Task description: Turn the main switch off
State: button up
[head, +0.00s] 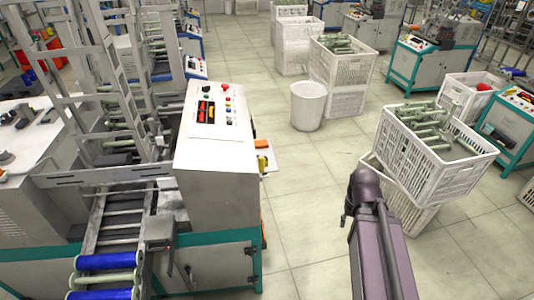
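The winding machine's white control cabinet (218,150) stands left of centre. I cannot make out my gripper's fingers.
Stacked white crates (436,150) holding greenish bobbins stand close to the right of my arm. A white bin (308,106) and more crates (342,65) stand farther back. The tiled floor (305,190) between cabinet and arm is clear. Blue bobbins (108,262) lie at lower left.

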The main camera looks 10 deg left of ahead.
aim_at(261, 162)
jog(key=i, duration=1.75)
jog(key=u, duration=0.7)
jog(key=k, duration=0.1)
jog(key=z, duration=2.4)
jog(key=i, duration=0.55)
jog(key=z, duration=0.05)
